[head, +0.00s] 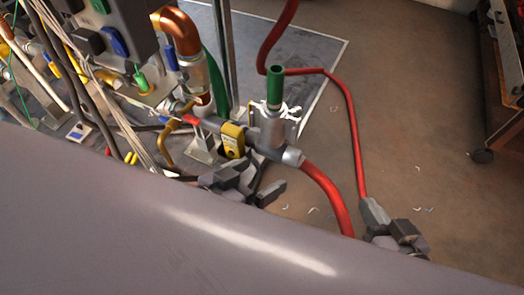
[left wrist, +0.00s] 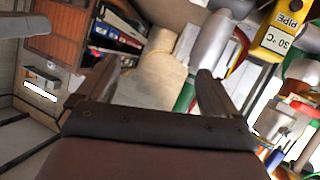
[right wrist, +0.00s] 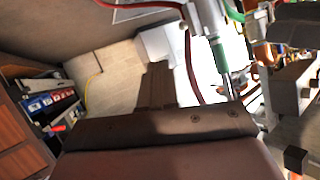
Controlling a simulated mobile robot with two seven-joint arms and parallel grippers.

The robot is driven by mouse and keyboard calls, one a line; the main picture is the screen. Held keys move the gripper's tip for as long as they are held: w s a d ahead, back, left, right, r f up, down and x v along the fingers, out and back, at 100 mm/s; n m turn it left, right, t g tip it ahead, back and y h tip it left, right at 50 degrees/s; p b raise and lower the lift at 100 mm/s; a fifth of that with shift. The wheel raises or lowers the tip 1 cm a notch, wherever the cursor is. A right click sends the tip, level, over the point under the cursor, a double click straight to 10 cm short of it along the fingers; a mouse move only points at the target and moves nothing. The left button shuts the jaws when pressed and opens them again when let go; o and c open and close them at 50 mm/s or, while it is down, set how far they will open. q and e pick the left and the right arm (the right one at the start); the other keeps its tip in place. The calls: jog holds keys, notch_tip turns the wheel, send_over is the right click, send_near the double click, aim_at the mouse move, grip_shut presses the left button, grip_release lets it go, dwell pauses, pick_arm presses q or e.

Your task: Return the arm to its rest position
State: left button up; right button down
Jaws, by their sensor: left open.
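My left gripper (head: 256,183) is in the lower middle of the head view, close to the grey pipe fitting (head: 265,145) and the yellow gauge (head: 232,141). In the left wrist view its two fingers (left wrist: 160,70) are spread apart with nothing between them. The yellow gauge also shows there (left wrist: 285,28), at the upper right. My right gripper (head: 378,212) is further right, over the lower end of the thin red hose (head: 357,150). In the right wrist view its fingers (right wrist: 158,78) are together, with nothing visible held. Contact with the hose cannot be told.
A green-topped valve (head: 274,88) stands on the fitting, and a thick red hose (head: 327,195) runs from it. Crowded pipes and cables fill the left. A wheeled cart (head: 508,75) stands at the far right. The brown floor (head: 415,110) between is mostly clear.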

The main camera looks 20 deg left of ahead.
pick_arm(q)
jog(key=s+a+r+y+p, duration=0.1)
jog(key=a+r+p, duration=0.2)
jog(key=p, duration=0.6)
jog(key=s+a+r+g+y+p, duration=0.1)
jog(key=s+a+r+p, duration=0.1)
jog(key=r+p, duration=0.5)
jog(key=s+a+r+y+p, duration=0.1)
jog(key=a+r+p, duration=0.3)
jog(key=p, duration=0.9)
jog(key=shift+s+r+y, duration=0.2)
jog(key=shift+r+y, duration=0.2)
jog(key=shift+r, duration=0.1)
pick_arm(e)
jog(key=s+d+r+h, duration=0.2)
jog(key=d+r, duration=0.2)
jog(key=r, duration=0.3)
jog(key=s+d+r+g+h, duration=0.1)
jog(key=s+d+r, duration=0.1)
jog(key=d+r, duration=0.3)
notch_tip(320, 180, up, 3)
jog(key=shift+s+f+g+h, duration=0.1)
jog(key=shift+s+g+h, duration=0.2)
jog(key=shift+h, duration=0.1)
